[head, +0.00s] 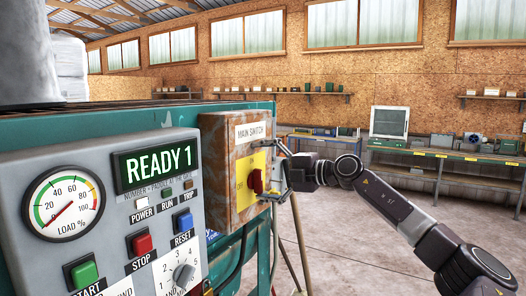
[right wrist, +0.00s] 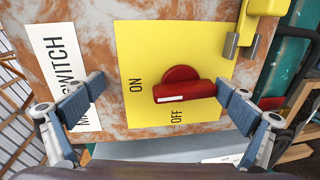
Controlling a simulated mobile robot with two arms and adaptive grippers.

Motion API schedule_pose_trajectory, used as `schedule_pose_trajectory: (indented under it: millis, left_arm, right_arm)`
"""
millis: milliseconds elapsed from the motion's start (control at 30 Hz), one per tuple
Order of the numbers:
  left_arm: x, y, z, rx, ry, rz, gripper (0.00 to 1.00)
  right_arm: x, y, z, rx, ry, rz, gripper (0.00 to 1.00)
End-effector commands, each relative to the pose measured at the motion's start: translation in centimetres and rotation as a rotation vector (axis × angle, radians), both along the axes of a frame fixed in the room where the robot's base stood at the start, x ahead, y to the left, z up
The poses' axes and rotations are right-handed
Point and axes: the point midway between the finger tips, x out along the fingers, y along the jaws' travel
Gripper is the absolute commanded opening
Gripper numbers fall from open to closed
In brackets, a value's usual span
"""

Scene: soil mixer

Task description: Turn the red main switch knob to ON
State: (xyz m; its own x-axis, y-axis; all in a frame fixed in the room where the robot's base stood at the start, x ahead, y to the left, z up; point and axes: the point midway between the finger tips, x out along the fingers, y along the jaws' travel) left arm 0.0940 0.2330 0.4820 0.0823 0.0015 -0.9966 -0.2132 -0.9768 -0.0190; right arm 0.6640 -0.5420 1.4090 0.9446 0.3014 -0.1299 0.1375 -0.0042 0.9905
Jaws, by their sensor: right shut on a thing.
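The red main switch knob (head: 257,182) is on the yellow plate (head: 243,190) of the rusty switch box, below the MAIN SWITCH label. In the right wrist view the knob (right wrist: 184,88) has its bar lying nearly level, with the white mark at its left end, on the ON side. OFF is printed just below the bar. My right gripper (head: 282,173) is at the front of the box. The right finger is close to the bar's right end. My left gripper is not in view.
The grey control panel (head: 120,230) reads READY 1, with a load gauge, buttons and a dial. A yellow part with metal pins (right wrist: 248,30) is on the box beside the right finger. Workbenches (head: 440,155) stand along the back wall, with open floor before them.

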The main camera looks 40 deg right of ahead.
Motion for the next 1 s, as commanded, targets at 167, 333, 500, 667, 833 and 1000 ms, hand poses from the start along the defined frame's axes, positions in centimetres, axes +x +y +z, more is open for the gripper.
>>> schedule_pose_trajectory:
  millis: [167, 333, 500, 667, 833, 1000]
  left_arm:
    - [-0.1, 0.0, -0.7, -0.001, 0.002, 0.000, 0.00]
    - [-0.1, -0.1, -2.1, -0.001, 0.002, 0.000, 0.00]
    - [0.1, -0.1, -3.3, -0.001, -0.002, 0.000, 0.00]
    - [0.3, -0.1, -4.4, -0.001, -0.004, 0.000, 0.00]
    - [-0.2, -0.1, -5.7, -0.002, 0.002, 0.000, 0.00]
    - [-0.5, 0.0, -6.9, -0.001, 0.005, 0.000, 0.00]
  right_arm:
    - [-0.7, -0.5, 1.1, 0.002, -0.024, -0.008, 0.72]
    - [-1.9, -0.8, 0.9, 0.002, -0.024, -0.008, 0.72]
    - [-3.1, -1.1, 0.9, 0.002, -0.024, -0.008, 0.72]
    - [-4.1, -1.4, 0.7, 0.000, -0.021, -0.007, 0.72]
    - [-5.1, -1.6, 0.3, 0.000, -0.015, -0.004, 0.72]
    - [-6.2, -1.8, 0.1, -0.001, -0.009, -0.003, 0.72]
